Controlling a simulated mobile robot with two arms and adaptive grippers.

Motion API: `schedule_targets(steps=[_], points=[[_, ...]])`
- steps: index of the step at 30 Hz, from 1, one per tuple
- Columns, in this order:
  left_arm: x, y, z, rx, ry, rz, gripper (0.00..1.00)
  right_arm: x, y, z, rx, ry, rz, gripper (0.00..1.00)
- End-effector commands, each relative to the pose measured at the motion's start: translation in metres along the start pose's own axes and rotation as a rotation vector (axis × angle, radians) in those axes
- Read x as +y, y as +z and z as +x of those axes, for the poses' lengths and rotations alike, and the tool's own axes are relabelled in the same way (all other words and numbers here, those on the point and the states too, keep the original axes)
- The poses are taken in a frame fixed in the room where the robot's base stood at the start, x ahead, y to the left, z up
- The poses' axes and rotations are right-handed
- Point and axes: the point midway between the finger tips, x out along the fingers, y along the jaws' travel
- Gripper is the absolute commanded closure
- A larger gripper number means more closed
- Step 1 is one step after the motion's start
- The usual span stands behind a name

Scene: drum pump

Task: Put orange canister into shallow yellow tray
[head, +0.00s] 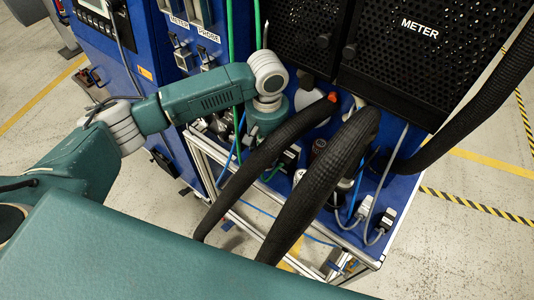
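I cannot make out the orange canister; only a small orange piece (333,97) shows at the upper end of a black hose, and I cannot tell what it belongs to. I see no shallow yellow tray. My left arm comes in from the left and bends down at a pale grey joint in front of the blue cabinet. Its lower end goes behind the black hose, so my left gripper is hidden. My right gripper is not in view.
Thick black hoses (322,183) cross in front of the blue cabinet's work surface (392,190). Cables and small plugs (382,227) lie on its right side. A silver frame (345,262) edges the front. Black mesh panels (412,50) stand behind. The floor at right is open.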

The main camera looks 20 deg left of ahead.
Motion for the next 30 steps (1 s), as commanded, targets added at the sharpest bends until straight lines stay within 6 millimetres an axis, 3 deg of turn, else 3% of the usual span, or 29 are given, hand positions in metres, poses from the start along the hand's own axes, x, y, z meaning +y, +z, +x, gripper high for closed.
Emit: schedule_targets(steps=[6,17,18,20,30], points=[[0.0,0.0,0.028,0.0,-0.001,0.0,0.99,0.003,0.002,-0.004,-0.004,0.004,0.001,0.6],[0.0,0.0,0.031,0.0,0.0,0.001,0.99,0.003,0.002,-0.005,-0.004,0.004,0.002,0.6],[0.0,0.0,0.032,0.0,-0.001,0.001,0.51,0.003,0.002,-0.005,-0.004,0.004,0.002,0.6],[0.0,0.0,0.032,0.0,-0.001,0.001,0.4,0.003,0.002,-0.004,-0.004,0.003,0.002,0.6],[0.0,0.0,0.029,0.001,-0.001,0.001,0.4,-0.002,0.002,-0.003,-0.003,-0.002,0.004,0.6]])
